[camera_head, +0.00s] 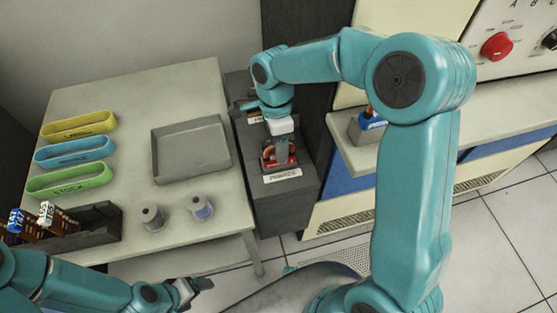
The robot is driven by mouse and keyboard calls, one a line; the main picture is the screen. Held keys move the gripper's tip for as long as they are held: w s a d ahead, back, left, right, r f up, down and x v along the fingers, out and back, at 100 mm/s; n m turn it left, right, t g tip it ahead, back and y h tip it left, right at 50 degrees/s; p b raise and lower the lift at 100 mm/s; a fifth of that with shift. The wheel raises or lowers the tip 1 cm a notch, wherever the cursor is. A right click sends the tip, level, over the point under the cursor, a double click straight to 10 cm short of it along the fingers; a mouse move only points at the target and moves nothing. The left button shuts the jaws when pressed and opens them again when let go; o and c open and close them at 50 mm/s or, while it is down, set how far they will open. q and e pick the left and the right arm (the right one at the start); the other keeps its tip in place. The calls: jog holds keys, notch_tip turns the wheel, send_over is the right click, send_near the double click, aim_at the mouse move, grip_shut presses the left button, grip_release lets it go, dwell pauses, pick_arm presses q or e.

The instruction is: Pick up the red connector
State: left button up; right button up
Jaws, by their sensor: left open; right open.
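The red connector (268,157) sits on the dark grey cabinet beside the table, just behind a white label. My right gripper (280,150) reaches down over it from above. Its fingers are at the connector and partly cover it, and I cannot tell whether they touch it. My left gripper (196,289) is low at the front, below the table's front edge, open and empty.
The table (120,105) carries yellow (80,125), blue (74,150) and green (69,180) trays, a grey tray (190,174), two small spools (152,217) and a dark card box (95,225). A console with a red knob (496,46) stands at right.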

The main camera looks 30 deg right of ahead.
grip_shut()
dwell(1.4)
